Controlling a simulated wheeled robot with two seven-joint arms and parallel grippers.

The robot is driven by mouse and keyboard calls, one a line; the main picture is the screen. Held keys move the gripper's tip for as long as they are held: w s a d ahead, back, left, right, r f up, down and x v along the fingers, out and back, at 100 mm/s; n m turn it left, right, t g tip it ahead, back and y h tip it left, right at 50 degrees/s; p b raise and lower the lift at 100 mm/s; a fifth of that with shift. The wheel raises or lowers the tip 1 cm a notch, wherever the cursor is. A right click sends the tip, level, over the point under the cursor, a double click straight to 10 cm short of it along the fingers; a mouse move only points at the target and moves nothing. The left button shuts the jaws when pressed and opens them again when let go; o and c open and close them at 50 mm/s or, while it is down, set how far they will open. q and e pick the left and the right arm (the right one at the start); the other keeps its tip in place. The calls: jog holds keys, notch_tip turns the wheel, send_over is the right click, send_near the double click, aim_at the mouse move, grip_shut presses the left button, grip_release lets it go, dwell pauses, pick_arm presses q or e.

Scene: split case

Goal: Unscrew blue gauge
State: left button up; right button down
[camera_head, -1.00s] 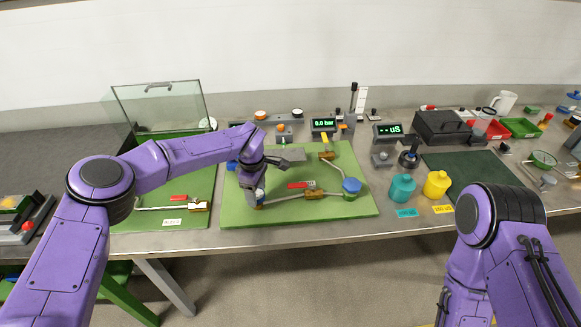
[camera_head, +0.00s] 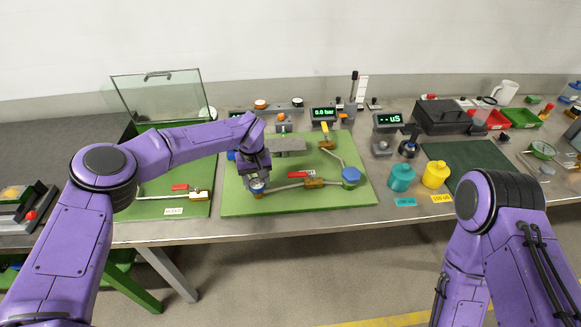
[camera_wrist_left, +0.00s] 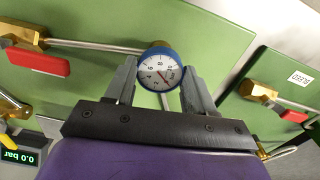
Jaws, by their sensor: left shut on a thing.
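The blue gauge (camera_wrist_left: 160,70) has a white dial with a blue rim. In the left wrist view it sits between the two fingers of my left gripper (camera_wrist_left: 158,82), which is shut on it. In the head view the gauge (camera_head: 258,186) shows below my left gripper (camera_head: 256,182), at the left end of a pipe on the green board (camera_head: 235,204). Its fitting is mostly hidden by the gauge and gripper. My right arm is at the lower right of the head view; its gripper is out of the picture.
A red-handled brass valve (camera_head: 313,182) and a blue round part (camera_head: 351,176) are on the pipework to the right. A second green board (camera_head: 150,208) with a pipe lies to the left. Teal (camera_head: 401,178) and yellow (camera_head: 436,175) bottles stand right of the main board.

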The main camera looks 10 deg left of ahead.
aim_at(257, 183)
pick_arm(q)
jog(key=shift+r, duration=0.1)
jog(key=shift+r+p, duration=1.4)
jog(key=shift+r, duration=0.6)
